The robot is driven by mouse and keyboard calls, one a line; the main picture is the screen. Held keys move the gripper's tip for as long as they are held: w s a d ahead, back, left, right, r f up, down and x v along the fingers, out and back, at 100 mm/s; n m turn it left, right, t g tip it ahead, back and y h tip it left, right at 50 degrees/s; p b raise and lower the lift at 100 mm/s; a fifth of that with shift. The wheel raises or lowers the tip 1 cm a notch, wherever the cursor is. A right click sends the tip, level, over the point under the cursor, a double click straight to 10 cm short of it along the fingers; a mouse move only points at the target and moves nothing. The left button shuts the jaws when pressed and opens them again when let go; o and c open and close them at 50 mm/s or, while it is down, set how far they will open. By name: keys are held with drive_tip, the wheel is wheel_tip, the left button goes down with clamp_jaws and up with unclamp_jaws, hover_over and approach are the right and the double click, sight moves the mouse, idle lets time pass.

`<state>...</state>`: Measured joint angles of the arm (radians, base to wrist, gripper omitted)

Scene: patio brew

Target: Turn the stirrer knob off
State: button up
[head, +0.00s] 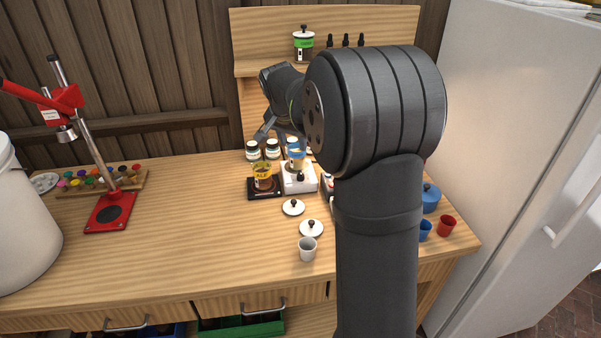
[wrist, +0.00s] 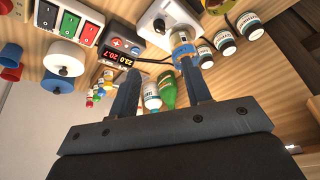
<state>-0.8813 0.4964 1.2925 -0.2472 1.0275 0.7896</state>
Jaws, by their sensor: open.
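The stirrer is a white box (head: 299,184) on the bench, with a small black knob (head: 300,177) on its front face. A glass vessel with blue on it (head: 296,160) stands on top of the box. In the wrist view the white stirrer (wrist: 178,14) and its black knob (wrist: 158,25) are at the top, beyond the fingertips. My gripper (wrist: 160,80) is open, with nothing between its fingers. In the head view my gripper (head: 274,132) is above and behind the stirrer, apart from it, partly hidden by my arm. The knob's setting is too small to read.
A jar labelled ALE (head: 262,177) stands on a black base just left of the stirrer. A controller with red digits (wrist: 121,56) is beside the stirrer. Two white lids (head: 293,207) and a cup (head: 307,249) are in front. The bench's left-centre is clear.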

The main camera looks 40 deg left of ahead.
sight(300, 173)
drive_tip(key=x, duration=1.7)
drive_tip(key=shift+f, duration=0.1)
drive_tip(key=shift+c, duration=0.4)
clamp_jaws()
